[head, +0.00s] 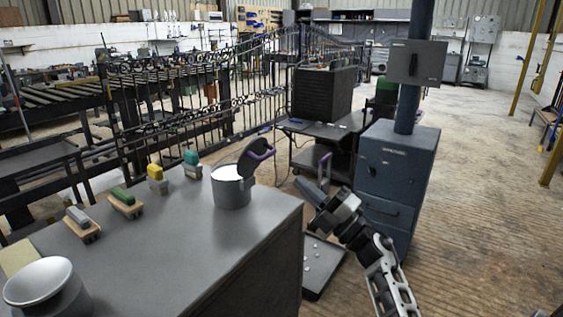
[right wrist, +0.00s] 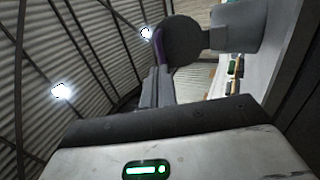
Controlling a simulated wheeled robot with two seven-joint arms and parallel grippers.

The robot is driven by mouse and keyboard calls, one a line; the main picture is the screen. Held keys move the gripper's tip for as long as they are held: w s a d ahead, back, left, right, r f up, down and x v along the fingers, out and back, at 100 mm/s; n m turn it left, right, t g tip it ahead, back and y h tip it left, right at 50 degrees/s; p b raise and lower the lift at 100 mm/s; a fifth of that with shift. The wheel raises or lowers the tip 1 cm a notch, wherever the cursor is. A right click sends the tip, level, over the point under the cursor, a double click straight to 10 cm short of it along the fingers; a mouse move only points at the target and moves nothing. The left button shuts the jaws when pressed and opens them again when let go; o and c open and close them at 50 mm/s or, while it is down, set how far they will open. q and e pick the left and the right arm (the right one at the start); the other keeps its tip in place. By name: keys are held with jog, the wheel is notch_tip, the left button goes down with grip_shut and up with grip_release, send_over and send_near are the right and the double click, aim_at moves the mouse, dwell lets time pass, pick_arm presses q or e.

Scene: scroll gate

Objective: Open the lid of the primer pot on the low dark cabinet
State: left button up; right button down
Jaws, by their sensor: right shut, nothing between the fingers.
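The primer pot (head: 232,193) is a grey cylinder near the far right corner of the low dark cabinet (head: 185,235). Its dark round lid (head: 252,160) stands raised and tilted up at the pot's right rim, with the white-looking inside of the pot showing. My left gripper is out of view.
Several brushes or blocks (head: 125,203) lie along the cabinet's far edge, and a wide grey bowl (head: 42,282) is at its near left. A blue-grey cabinet (head: 397,180) with a post stands behind my right arm. A dark tray (head: 322,266) is low beside the cabinet.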

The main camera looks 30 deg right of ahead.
jog(key=p, duration=0.1)
send_near(260, 143)
jog(key=w, duration=0.2)
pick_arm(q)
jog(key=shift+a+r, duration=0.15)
pick_arm(e)
jog(key=shift+w+a+r, duration=0.45)
jog(key=shift+a+r, duration=0.05)
jog(key=shift+a, duration=0.05)
